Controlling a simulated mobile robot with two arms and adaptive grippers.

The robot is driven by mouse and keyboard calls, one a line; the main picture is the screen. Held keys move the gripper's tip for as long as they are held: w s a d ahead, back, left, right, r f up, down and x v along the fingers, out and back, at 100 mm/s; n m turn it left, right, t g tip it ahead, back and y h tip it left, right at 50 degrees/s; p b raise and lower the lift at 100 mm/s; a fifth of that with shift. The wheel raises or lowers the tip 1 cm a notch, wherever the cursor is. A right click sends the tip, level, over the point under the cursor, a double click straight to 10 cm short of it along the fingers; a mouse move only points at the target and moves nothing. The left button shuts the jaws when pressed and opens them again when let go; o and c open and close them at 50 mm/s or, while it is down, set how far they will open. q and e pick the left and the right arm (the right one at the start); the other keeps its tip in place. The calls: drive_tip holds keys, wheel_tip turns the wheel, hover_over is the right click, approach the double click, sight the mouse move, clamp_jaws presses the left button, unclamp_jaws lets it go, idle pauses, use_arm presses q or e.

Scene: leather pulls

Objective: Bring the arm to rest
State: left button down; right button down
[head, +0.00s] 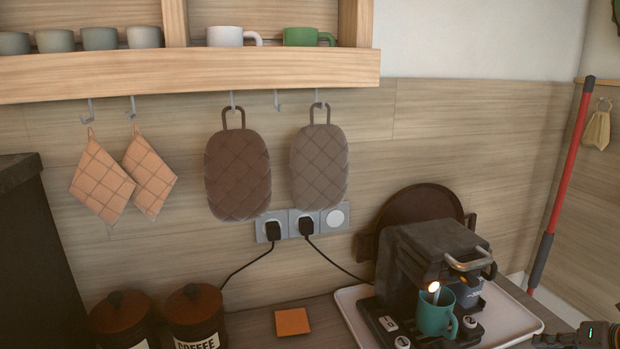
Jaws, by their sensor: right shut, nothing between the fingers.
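My right gripper (556,340) shows only in part at the bottom right corner of the head view. It is dark, with a small green light on its body, and is cut off by the frame's lower edge. It is shut, with nothing seen in it. It is to the right of the coffee machine (428,262) and apart from it in the picture. My left gripper is not in view.
Two lidded canisters (193,315) and an orange square (292,322) are on the counter. Pot holders (238,172) hang below the shelf (190,72). A red pole (568,165) leans at right.

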drive_tip(key=d+f+m+t+h, duration=0.1)
drive_tip(key=d+f+m, duration=0.25)
drive_tip(key=f, duration=0.25)
drive_tip(key=s+d+f+m+t+h, duration=0.1)
drive_tip(key=d+f+m, duration=0.1)
drive_tip(key=f+m, duration=0.25)
drive_tip(key=d+f+m+t, duration=0.1)
drive_tip(key=d+f+m, duration=0.2)
drive_tip(key=f, duration=0.3)
drive_tip(key=s+f+m+g+h, duration=0.1)
drive_tip(key=s+f+m, duration=0.25)
drive_tip(key=f, duration=0.45)
drive_tip(key=s+a+f+m+g+h, duration=0.1)
drive_tip(key=s+f+m+h, duration=0.15)
drive_tip(key=s+f, duration=0.35)
drive_tip(key=s+f+m+g, duration=0.1)
drive_tip(key=s+f+m, duration=0.25)
drive_tip(key=f, duration=0.55)
drive_tip(key=s+a+f+m+g, duration=0.4)
drive_tip(key=s+a+f+m, duration=0.1)
drive_tip(key=s+a+f, duration=0.95)
drive_tip(key=s+a+f+m+g+y, duration=0.1)
drive_tip(key=s+a+f+g, duration=0.1)
drive_tip(key=s+a, duration=0.5)
drive_tip(key=s+a+f+m+g+y, duration=0.1)
drive_tip(key=s+a+f, duration=0.3)
drive_tip(key=s+a, duration=0.4)
drive_tip(key=shift+a+f+m+g, duration=0.2)
drive_tip(key=shift+a+m+g, duration=0.15)
drive_tip(key=shift+a+g, duration=0.2)
